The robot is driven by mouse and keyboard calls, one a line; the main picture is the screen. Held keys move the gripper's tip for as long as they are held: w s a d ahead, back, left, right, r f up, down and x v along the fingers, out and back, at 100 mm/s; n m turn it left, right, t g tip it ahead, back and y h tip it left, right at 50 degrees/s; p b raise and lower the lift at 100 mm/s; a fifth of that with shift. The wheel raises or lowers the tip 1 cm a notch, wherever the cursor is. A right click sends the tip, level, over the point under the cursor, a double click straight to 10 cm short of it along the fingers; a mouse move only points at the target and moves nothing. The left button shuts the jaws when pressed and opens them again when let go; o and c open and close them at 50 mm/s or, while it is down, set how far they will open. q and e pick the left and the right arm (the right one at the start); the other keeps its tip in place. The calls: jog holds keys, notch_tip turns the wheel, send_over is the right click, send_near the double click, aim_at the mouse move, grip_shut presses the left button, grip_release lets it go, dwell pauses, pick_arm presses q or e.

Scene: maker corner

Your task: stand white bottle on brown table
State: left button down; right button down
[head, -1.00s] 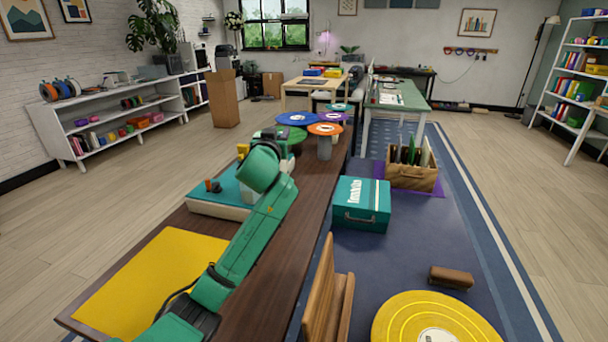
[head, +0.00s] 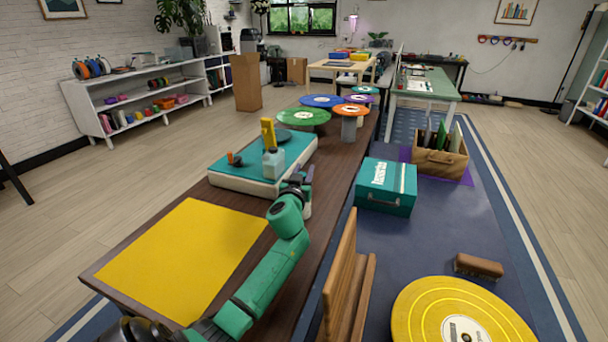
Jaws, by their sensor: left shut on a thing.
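My left arm reaches from the bottom left over the brown table (head: 150,222). Its dark gripper (head: 302,184) is beside the right edge of the teal-topped white platform (head: 240,184). It is shut on a white thing, which looks like the white bottle (head: 308,207); my green wrist hides most of it. The bottle is over the brown tabletop, off the platform; I cannot tell whether its base touches the wood. A pale, bluish-white bottle (head: 273,163) stands on the platform's teal top. My right gripper is not in view.
A yellow mat (head: 185,258) covers the table's near left. A yellow object (head: 268,134) and a small orange-and-dark object (head: 234,159) are on the platform. Coloured discs, one green (head: 303,116), are farther back. A wooden piece (head: 341,275) stands at the near right.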

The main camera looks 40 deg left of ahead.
pick_arm(q)
jog(key=shift+f, duration=0.1)
jog(key=c, duration=0.5)
grip_release()
jog(key=shift+c, duration=0.2)
jog(key=v, duration=1.2)
